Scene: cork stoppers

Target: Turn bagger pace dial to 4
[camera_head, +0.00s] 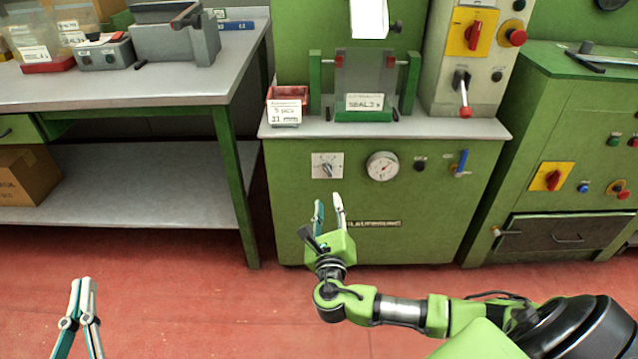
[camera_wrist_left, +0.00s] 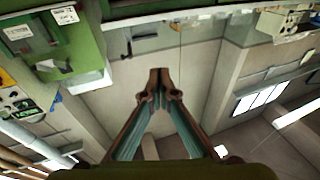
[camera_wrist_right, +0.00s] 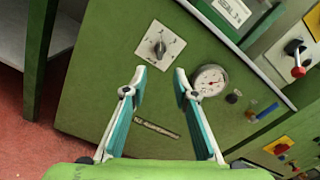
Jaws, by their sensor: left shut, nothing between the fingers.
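The dial (camera_head: 327,165) is a dark knob on a square white plate, on the front of the green machine (camera_head: 440,205). In the right wrist view the dial (camera_wrist_right: 160,47) sits ahead of and a little above my fingertips. My right gripper (camera_head: 328,200) is open and empty, below the dial in the head view and apart from it. It also shows open in the right wrist view (camera_wrist_right: 160,77). My left gripper (camera_head: 80,283) is shut and empty at the lower left, far from the machine. In the left wrist view its fingertips (camera_wrist_left: 159,72) meet. The dial's numbers are too small to read.
A round gauge (camera_head: 382,167) and a blue-handled valve (camera_head: 461,162) are right of the dial. A red bin (camera_head: 287,93) stands on the machine's ledge. A grey workbench (camera_head: 130,84) stands to the left. The red floor before the machine is clear.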

